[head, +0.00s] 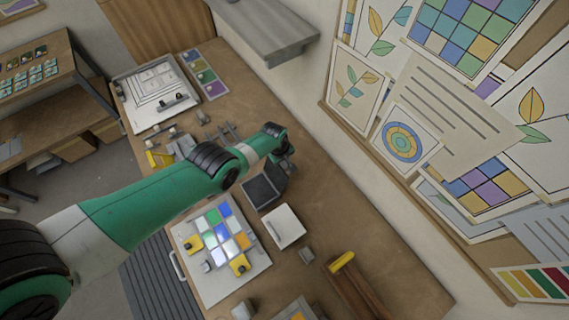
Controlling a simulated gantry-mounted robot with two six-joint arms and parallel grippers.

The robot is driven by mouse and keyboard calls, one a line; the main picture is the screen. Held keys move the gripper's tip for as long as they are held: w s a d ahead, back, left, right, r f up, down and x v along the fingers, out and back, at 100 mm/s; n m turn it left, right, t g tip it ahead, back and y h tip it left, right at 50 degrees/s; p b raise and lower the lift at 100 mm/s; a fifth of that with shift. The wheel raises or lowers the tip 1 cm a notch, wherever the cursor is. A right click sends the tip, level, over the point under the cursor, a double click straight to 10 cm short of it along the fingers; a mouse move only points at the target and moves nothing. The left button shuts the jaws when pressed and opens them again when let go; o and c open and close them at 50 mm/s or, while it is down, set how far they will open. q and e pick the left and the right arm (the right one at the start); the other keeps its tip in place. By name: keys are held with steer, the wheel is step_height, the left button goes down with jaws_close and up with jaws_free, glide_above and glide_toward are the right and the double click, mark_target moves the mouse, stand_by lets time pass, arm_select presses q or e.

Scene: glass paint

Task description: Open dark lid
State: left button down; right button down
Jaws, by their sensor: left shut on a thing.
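A small box with a dark lid (275,176) sits on the table near the middle of the head view. The dark lid looks tilted up, with a dark box body (259,193) below and left of it. My left gripper (287,165) is at the lid's upper right edge and is shut on it. The fingertips are small and partly hidden by the wrist, so the exact contact is hard to see. My right gripper is not in view.
A white-lidded box (284,226) stands just below the dark one. A panel of coloured glass squares (207,285) lies to the lower left. A wooden trough (365,290) is at the lower right. A wall board with drawings borders the table on the right.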

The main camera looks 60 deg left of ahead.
arm_select(q)
steer(key=c, duration=1.4)
jaws_free()
steer(key=shift+w+r, duration=0.25)
steer(key=shift+w, duration=0.25)
steer(key=o, duration=0.5)
steer(key=shift+w, duration=0.25)
steer(key=shift+d, duration=0.1)
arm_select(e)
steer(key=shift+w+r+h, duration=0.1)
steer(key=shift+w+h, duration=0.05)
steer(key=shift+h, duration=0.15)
arm_select(q)
steer(key=shift+s, duration=0.15)
